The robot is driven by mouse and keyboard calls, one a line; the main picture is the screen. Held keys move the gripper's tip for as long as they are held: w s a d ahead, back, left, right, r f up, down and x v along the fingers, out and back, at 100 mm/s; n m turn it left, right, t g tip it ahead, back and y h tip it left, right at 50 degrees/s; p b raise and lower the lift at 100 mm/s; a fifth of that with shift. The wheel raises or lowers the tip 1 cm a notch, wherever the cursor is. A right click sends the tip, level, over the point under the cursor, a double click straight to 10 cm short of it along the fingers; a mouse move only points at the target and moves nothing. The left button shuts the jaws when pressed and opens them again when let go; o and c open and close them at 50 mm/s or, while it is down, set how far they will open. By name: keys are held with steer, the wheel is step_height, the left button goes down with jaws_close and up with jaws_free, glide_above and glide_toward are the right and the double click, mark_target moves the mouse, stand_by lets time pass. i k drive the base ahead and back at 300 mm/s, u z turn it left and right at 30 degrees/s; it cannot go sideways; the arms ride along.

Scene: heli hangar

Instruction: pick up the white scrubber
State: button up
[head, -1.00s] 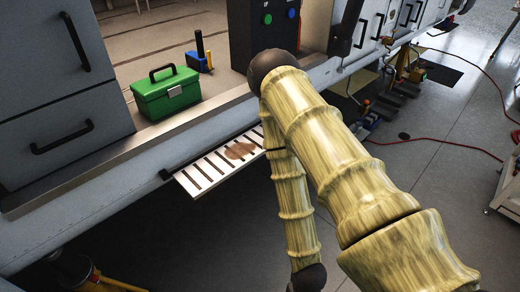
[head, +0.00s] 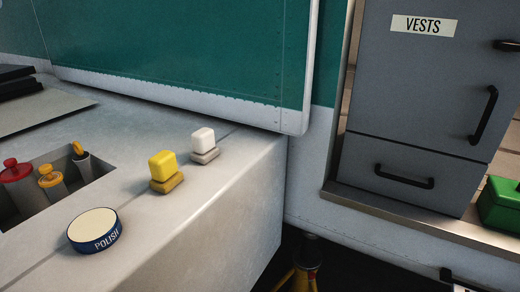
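The white scrubber (head: 204,145) stands on the grey worktop, near its back right edge by the teal panel. It has a white block-like top on a grey-beige base. A similar yellow scrubber (head: 163,171) with a tan base stands just to its left and nearer to me. A small gap shows between the two. My gripper does not show in the head view now, nor does my arm.
A round polish tin (head: 95,231) sits at the front of the worktop (head: 215,215). A recess at left holds red and yellow-topped items (head: 50,180). Grey vests drawers (head: 415,110) and a green toolbox (head: 500,203) stand at right, across a dark gap.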

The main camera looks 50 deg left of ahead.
mark_target(203, 144)
steer(key=u, duration=2)
steer(key=k, duration=1)
